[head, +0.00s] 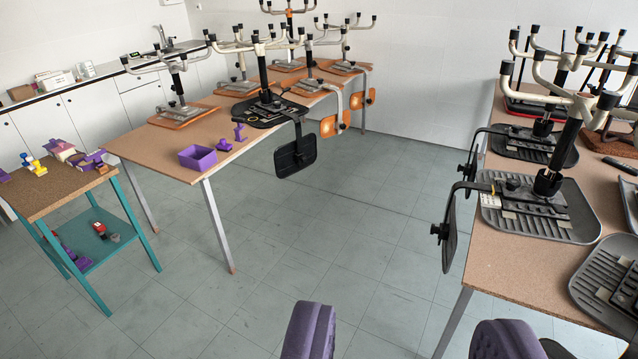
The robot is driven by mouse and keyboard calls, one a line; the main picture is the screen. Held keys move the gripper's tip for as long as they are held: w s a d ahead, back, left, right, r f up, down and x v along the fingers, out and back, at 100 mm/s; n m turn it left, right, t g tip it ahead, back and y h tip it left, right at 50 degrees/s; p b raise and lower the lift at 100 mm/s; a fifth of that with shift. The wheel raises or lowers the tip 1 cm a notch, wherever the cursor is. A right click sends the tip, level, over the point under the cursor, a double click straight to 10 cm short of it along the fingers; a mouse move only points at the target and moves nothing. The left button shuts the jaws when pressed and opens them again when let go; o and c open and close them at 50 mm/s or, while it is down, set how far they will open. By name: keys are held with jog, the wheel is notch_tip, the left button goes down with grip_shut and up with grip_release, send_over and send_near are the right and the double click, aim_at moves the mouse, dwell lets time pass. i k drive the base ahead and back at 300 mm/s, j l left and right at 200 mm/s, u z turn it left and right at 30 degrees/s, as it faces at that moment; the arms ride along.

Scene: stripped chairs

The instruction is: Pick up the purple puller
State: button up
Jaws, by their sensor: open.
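Several small purple things are in the head view, and I cannot tell for sure which is the puller. A small upright purple piece (239,133) stands on the long brown table (165,146), near its front edge. A low purple piece with a knob (223,145) is just left of it. An open purple box (198,158) is further left, near the table corner. My gripper (405,325) shows as two purple padded fingers at the bottom edge. They are wide apart with only floor between them, far from the purple pieces.
A teal side table (75,189) at left holds small coloured things on its top and lower shelf. Upturned chairs, one with a black seat (262,112), crowd the long table. A right-hand table (490,262) bears more upturned chairs. The grey floor (330,225) between is clear.

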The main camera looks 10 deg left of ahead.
aim_at(239, 121)
jog(key=i+j+u, duration=0.3)
jog(key=i, duration=0.7)
jog(key=i+u, duration=0.3)
jog(key=i, duration=0.65)
